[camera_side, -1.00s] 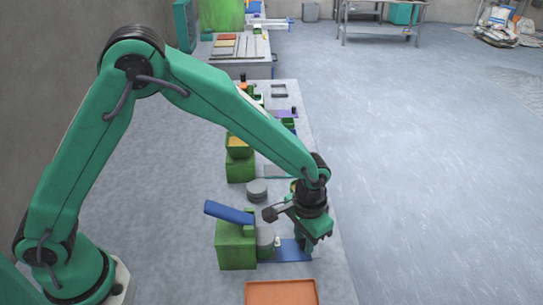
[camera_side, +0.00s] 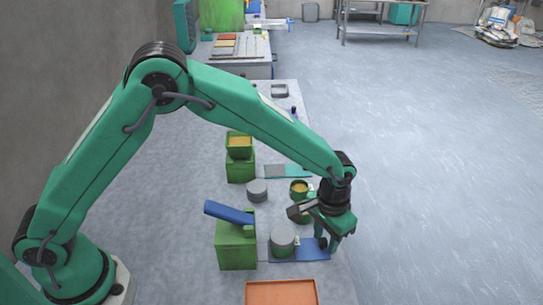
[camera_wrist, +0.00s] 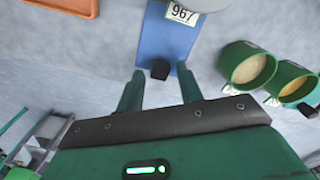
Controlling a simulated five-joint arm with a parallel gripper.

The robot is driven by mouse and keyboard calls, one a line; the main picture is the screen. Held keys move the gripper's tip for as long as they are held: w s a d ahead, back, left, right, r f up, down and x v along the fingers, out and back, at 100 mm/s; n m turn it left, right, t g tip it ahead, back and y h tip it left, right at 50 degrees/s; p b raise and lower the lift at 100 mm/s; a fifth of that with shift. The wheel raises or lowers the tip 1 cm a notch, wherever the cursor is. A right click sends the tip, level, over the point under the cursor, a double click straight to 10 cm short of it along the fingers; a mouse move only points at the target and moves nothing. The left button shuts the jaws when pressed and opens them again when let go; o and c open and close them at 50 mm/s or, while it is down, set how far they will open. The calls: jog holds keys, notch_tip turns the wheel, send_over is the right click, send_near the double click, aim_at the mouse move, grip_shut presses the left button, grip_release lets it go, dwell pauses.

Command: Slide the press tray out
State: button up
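The press tray (camera_side: 308,253) is a flat blue plate. It reaches out to the right from the green press (camera_side: 237,245), which has a raised blue lever (camera_side: 229,212). A dark knob (camera_side: 322,243) sits near the tray's outer end; the wrist view also shows this knob (camera_wrist: 160,70) and the blue tray (camera_wrist: 165,42). My gripper (camera_side: 330,244) is at that end. In the wrist view its fingers (camera_wrist: 159,72) stand apart, with visible gaps beside the knob.
Two green cups with yellowish powder (camera_wrist: 250,69) (camera_wrist: 298,86) stand close to my gripper; one cup (camera_side: 299,188) is behind it in the side view. An orange tray (camera_side: 282,292) lies at the front. A grey disc (camera_side: 257,190) is behind the press. Open floor lies right.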

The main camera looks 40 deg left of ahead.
jog(key=shift+s, duration=0.1)
jog(key=shift+r, duration=3.65)
jog(key=shift+a+r, duration=0.1)
jog(key=shift+a, duration=0.05)
